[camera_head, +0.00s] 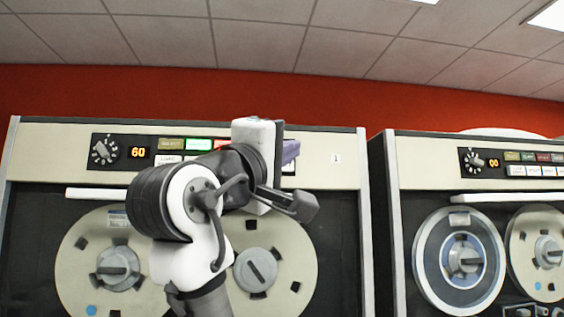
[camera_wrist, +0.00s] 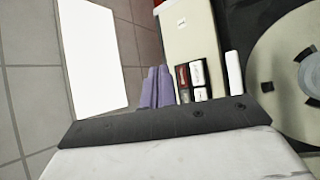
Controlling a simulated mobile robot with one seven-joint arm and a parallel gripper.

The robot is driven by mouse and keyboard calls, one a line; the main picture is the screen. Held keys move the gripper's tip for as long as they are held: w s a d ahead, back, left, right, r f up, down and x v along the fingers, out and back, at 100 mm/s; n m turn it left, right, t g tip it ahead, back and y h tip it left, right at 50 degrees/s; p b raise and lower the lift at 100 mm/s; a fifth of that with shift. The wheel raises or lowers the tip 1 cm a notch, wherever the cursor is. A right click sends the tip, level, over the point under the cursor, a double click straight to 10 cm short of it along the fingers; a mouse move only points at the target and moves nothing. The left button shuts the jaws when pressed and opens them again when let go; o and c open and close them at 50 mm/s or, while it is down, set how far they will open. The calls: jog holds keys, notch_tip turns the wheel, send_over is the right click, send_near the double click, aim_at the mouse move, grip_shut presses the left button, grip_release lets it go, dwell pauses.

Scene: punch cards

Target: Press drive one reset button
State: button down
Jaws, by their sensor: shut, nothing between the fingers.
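Drive one (camera_head: 345,180) is the left tape drive, with a small "1" label that also shows in the wrist view (camera_wrist: 181,22). Its dark control panel (camera_head: 122,143) has a knob, an orange "60" display, an olive button, a green-lit button (camera_head: 199,144) and white buttons below. The panel's right end is hidden behind my arm in the head view. The wrist view shows a red button (camera_wrist: 183,76) and white buttons (camera_wrist: 197,73) there. I cannot read which is reset. My gripper (camera_head: 291,152), with purple fingers (camera_wrist: 155,88), is shut and empty, beside that end of the panel; contact cannot be told.
A second tape drive (camera_head: 392,210) stands to the right, with its own panel and reels. Drive one's reels (camera_head: 290,240) and a white bar (camera_head: 95,194) lie below the panel. A red wall (camera_head: 330,97) is behind.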

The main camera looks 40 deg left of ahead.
jog(key=shift+a, duration=0.1)
jog(key=w+a+p, duration=0.2)
jog(key=w+a, duration=0.3)
jog(key=a, duration=0.1)
jog(key=shift+w+a, duration=0.3)
jog(key=shift+w, duration=0.1)
dwell(2.0)
jog(key=shift+w+a, duration=0.2)
jog(key=shift+a, duration=0.1)
jog(key=shift+w+a, duration=0.35)
jog(key=shift+a, duration=0.05)
dwell(0.9)
jog(key=shift+s+d+b, duration=0.35)
jog(key=shift+s+d, duration=0.3)
jog(key=shift+d, duration=0.05)
